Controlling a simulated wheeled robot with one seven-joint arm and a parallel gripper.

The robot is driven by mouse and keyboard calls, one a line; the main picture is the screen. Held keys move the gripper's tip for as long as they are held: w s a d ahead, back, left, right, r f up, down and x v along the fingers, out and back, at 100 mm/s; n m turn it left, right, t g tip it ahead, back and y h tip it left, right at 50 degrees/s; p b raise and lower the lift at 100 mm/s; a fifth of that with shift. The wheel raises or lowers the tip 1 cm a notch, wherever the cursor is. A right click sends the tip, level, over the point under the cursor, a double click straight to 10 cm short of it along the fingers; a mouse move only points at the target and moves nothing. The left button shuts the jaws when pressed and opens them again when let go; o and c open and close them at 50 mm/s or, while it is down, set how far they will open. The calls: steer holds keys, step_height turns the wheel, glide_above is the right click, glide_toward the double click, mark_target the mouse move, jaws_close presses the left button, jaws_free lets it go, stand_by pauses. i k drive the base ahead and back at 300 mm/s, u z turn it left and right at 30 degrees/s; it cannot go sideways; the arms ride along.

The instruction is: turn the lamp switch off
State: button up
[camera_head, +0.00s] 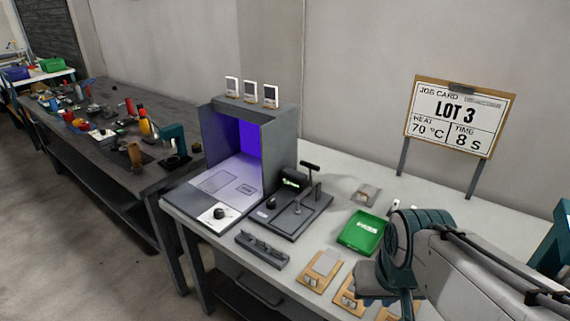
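A grey box-shaped lamp housing (277,150) stands on the light bench, open at the front. Its inside glows violet, so the lamp appears lit. A white plate with a black knob (219,213) sits at the housing's front left corner; it looks like the lamp switch, but its marking is too small to read. My gripper (377,288) is at the lower right, over the bench's front part, well to the right of the knob and apart from it. Its fingers are mostly hidden by my wrist, so their opening does not show.
A dark press (293,217) with an upright lever and another black knob stands right of the housing. A grey slotted block (262,249), a green tray (362,232) and wooden holders (320,271) lie nearer my arm. A job card (459,116) reads LOT 3, 70 °C, 8 s.

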mark_target(218, 213)
steer(key=u, duration=0.6)
steer(key=k, duration=0.65)
steer(key=u, duration=0.8)
steer(key=i, duration=1.2)
steer(key=z, duration=0.85)
steer(key=i, duration=0.3)
steer(key=z, duration=0.4)
